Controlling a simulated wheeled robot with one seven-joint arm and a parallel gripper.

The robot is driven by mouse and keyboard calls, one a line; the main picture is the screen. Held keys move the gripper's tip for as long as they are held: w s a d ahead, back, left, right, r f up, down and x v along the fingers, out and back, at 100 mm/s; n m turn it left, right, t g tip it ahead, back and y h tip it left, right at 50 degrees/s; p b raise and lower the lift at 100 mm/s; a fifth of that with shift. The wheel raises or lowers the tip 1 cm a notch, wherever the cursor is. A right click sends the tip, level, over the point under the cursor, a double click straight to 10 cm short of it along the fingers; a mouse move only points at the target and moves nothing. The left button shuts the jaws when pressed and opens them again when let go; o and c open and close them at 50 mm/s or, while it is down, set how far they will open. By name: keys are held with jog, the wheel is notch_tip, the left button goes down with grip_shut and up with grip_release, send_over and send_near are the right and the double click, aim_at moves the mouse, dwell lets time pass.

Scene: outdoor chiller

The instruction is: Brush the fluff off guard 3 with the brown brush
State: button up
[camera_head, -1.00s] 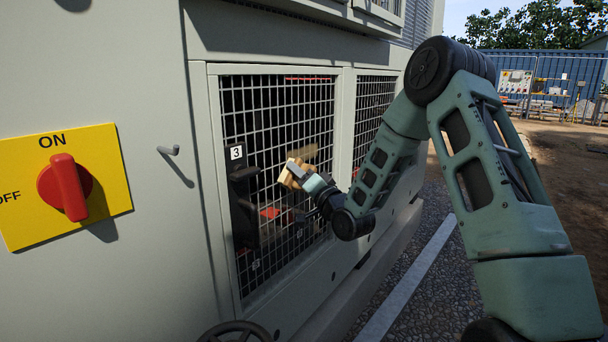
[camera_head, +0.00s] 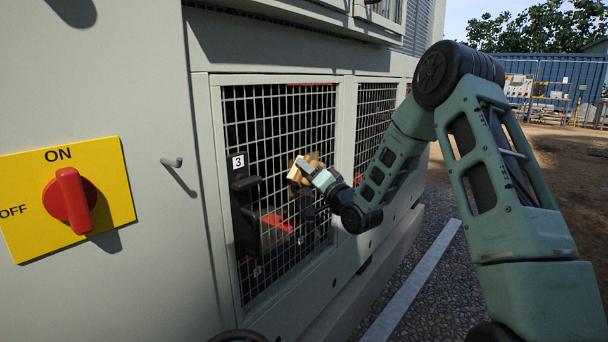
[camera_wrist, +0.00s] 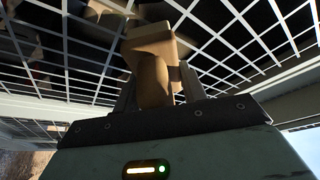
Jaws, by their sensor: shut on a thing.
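Guard 3 is a wire mesh panel (camera_head: 282,122) in the grey cabinet, with a white label "3" (camera_head: 238,161) near its left side. My gripper (camera_head: 316,174) is in front of the mesh, right of the label. It is shut on the brown brush (camera_head: 300,172), whose light wooden block faces the mesh. In the wrist view the brush (camera_wrist: 152,75) stands upright between the fingers, close to the mesh (camera_wrist: 60,75). I cannot tell whether it touches the mesh. I cannot make out any fluff on the guard.
A yellow plate with a red switch (camera_head: 70,200) pointing to ON is at the left. A small hook (camera_head: 172,162) juts from the cabinet left of the guard. A second mesh panel (camera_head: 374,115) is to the right. Gravel ground lies below.

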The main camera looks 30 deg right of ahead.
jog(key=shift+w+d, duration=0.65)
jog(key=shift+d, duration=1.2)
jog(key=shift+w+d, duration=0.7)
jog(key=shift+d, duration=1.1)
jog(key=shift+w+d, duration=0.65)
jog(key=shift+d, duration=1.2)
